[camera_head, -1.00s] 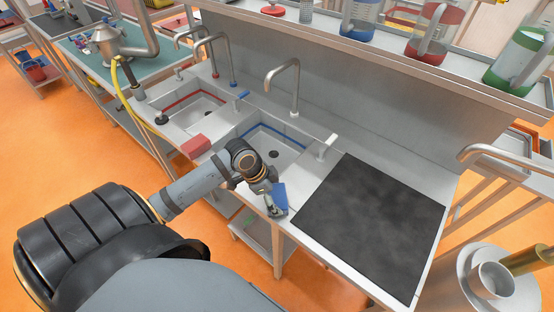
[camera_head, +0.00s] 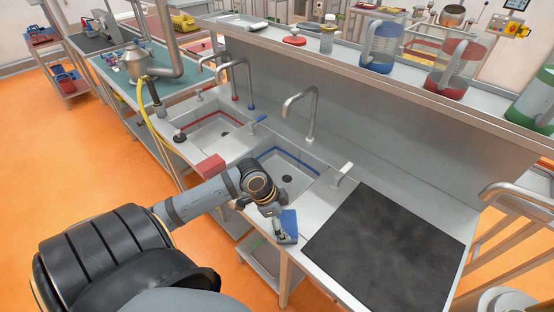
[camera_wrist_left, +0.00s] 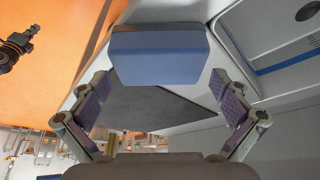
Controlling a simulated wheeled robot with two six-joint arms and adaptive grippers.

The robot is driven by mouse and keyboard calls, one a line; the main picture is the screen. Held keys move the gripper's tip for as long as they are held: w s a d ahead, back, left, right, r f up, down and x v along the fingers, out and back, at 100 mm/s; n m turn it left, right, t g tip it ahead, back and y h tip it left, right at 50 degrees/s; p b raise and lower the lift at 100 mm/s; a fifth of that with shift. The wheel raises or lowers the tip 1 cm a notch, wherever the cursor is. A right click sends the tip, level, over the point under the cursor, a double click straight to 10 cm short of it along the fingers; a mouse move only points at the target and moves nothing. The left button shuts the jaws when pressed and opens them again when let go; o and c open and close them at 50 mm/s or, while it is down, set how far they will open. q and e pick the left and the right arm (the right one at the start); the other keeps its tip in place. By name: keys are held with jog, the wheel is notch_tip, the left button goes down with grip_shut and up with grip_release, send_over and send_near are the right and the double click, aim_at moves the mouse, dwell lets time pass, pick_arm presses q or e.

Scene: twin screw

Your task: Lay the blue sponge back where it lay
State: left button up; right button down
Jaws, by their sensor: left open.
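The blue sponge (camera_head: 289,222) is on the steel counter's front strip, between the blue-lined basin and the dark mat. My left gripper (camera_head: 281,231) is right at the sponge, low over the counter edge. In the left wrist view the sponge (camera_wrist_left: 158,55) sits just ahead of the fingertips, and the two fingers (camera_wrist_left: 163,88) stand wide apart on either side of it. I cannot tell whether a finger touches it. The sponge's underside is hidden. My right gripper is in neither view.
The blue-lined basin (camera_head: 289,176) lies behind my left gripper, with a lever tap (camera_head: 342,174) at its right. A dark mat (camera_head: 385,245) covers the counter to the right. A red block (camera_head: 208,166) sits on the front edge to the left.

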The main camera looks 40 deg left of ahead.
pick_arm(q)
jog(key=p+v, duration=0.3)
jog(key=v, duration=0.3)
jog(key=p+v, duration=0.4)
jog(key=p, duration=0.2)
